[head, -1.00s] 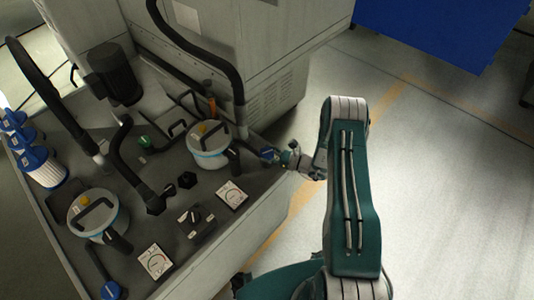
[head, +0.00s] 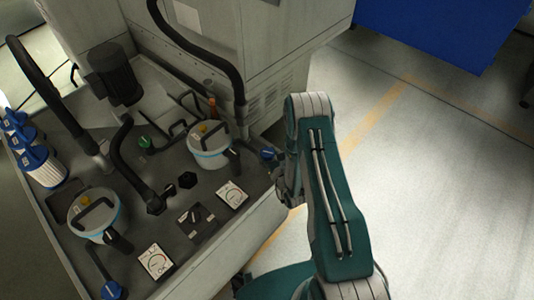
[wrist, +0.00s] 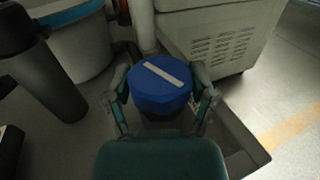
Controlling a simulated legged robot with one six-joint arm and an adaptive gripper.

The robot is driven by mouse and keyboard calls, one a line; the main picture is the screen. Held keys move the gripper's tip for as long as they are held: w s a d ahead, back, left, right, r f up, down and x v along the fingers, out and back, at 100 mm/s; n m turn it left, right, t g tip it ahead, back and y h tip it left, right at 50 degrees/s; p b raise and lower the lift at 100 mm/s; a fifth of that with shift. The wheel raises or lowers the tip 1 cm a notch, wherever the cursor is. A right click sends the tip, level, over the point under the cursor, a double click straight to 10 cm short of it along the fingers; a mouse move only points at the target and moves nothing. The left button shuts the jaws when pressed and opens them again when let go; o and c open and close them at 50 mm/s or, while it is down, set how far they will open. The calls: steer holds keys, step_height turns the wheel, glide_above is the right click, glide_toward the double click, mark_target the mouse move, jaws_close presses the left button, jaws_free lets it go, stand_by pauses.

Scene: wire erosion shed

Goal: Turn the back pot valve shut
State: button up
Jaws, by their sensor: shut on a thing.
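The back pot valve is a blue knob (wrist: 158,88) with a white bar on top, between my gripper's fingers in the wrist view. The bar slants from upper left to lower right. In the head view the blue knob (head: 268,154) sits right of the back pot (head: 209,152), near the bench edge. My gripper (wrist: 162,100) is shut on the knob, one finger against each side. In the head view my arm partly hides the gripper. The pot's side (wrist: 82,45) and a dark pipe (wrist: 40,70) show left of the knob in the wrist view.
The front pot (head: 94,214) and its blue valve (head: 111,290) stand at lower left. White gauges (head: 232,195) and a dark switch (head: 195,214) lie between. A grey cabinet (head: 275,60) rises behind the knob. The floor at right is clear.

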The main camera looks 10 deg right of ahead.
steer(key=shift+w+h, duration=0.1)
steer(key=shift+h, duration=0.2)
steer(key=o, duration=1)
steer(key=shift+o, duration=0.2)
steer(key=s+d, duration=0.2)
steer(key=s, duration=1)
steer(key=shift+w+d, duration=0.1)
